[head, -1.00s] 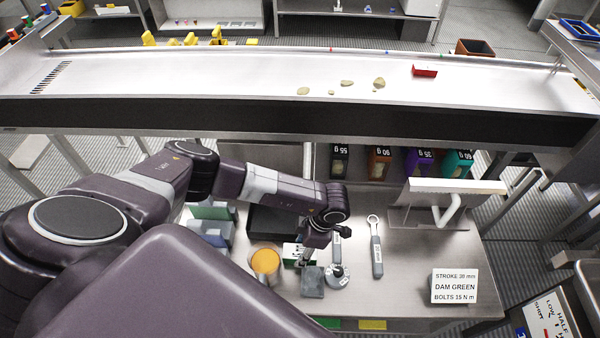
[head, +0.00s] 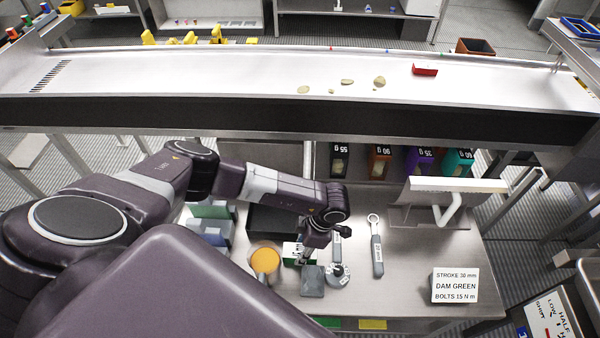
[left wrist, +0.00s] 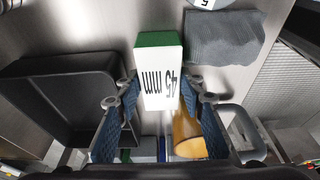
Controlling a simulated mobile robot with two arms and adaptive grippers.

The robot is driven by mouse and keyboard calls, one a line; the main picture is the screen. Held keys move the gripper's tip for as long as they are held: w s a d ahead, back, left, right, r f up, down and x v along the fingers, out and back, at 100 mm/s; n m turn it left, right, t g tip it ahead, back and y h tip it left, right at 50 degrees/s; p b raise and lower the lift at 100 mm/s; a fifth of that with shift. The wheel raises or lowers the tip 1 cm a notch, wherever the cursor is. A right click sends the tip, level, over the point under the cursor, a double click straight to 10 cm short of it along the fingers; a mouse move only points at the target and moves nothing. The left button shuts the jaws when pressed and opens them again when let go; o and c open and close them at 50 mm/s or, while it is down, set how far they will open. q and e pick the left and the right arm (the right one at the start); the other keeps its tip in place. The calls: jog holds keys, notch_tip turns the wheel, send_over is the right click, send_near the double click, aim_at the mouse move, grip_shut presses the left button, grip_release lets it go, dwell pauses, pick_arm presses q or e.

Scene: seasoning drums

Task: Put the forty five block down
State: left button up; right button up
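The forty five block is a white block with a green end, marked "45 mm" (left wrist: 158,82) in the left wrist view. It also shows in the head view (head: 291,250), partly covered by my left gripper. My left gripper (head: 305,260) points down over the table. In the left wrist view its two blue-padded fingers (left wrist: 160,100) stand on either side of the block and look closed on its sides. The block is at or very near the table top; its underside is hidden. My right gripper is in neither view.
A black tray (left wrist: 65,95) lies beside the block. A cup with orange contents (head: 265,260), a grey cloth-like piece (head: 313,282) and a round metal piece (head: 338,277) are close by. A ring-ended tool (head: 377,250) and a sign (head: 455,287) lie right, with bare table between.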

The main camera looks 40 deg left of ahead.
pick_arm(q)
jog(key=c, duration=0.6)
jog(key=shift+r, duration=0.1)
